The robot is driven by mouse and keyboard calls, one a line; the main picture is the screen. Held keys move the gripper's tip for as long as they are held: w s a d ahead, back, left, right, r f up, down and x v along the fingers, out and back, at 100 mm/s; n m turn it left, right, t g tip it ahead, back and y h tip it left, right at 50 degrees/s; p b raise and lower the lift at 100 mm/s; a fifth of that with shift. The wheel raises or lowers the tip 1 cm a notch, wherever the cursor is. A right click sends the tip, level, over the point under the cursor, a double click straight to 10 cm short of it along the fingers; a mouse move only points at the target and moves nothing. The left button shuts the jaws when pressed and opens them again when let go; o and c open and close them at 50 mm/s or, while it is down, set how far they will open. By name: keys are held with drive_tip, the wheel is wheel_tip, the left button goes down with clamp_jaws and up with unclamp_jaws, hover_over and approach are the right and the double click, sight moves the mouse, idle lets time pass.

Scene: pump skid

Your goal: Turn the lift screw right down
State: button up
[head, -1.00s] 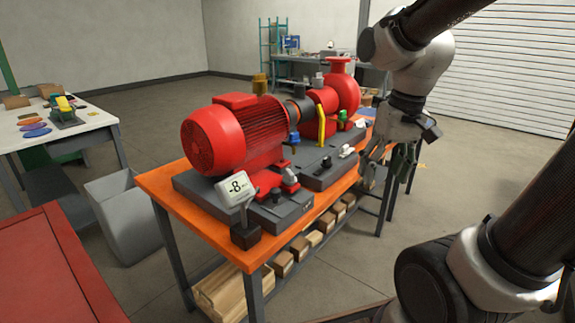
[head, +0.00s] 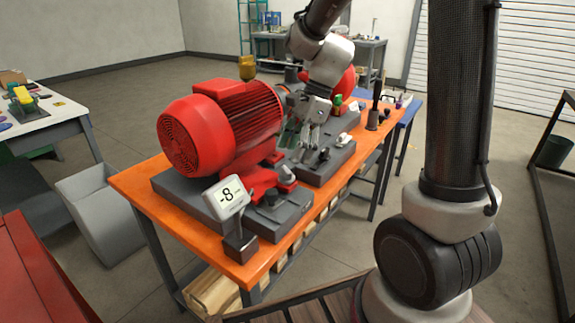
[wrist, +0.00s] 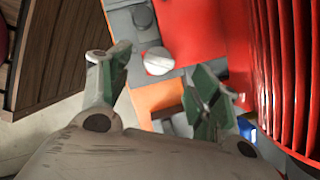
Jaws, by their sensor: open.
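A pale, round-headed knob, which looks like the lift screw (head: 286,174), stands at the red motor's near foot on the grey base. In the wrist view a pale round head, likely the same screw (wrist: 158,61), lies beyond my fingers, just above the gap between them. My gripper (head: 304,136) is open and empty, above the skid beside the motor. Its green-padded fingers are spread apart in the wrist view (wrist: 162,88), and neither touches the screw.
The red motor (head: 220,125) stands close beside my gripper, and its fins fill the right of the wrist view. Black and white fittings lie on the grey base (head: 330,165). A grey bin (head: 100,205) stands left of the orange table (head: 140,184).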

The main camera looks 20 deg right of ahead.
sight(287, 169)
drive_tip(key=x, duration=0.5)
drive_tip(key=shift+f, duration=0.15)
drive_tip(key=c, duration=1)
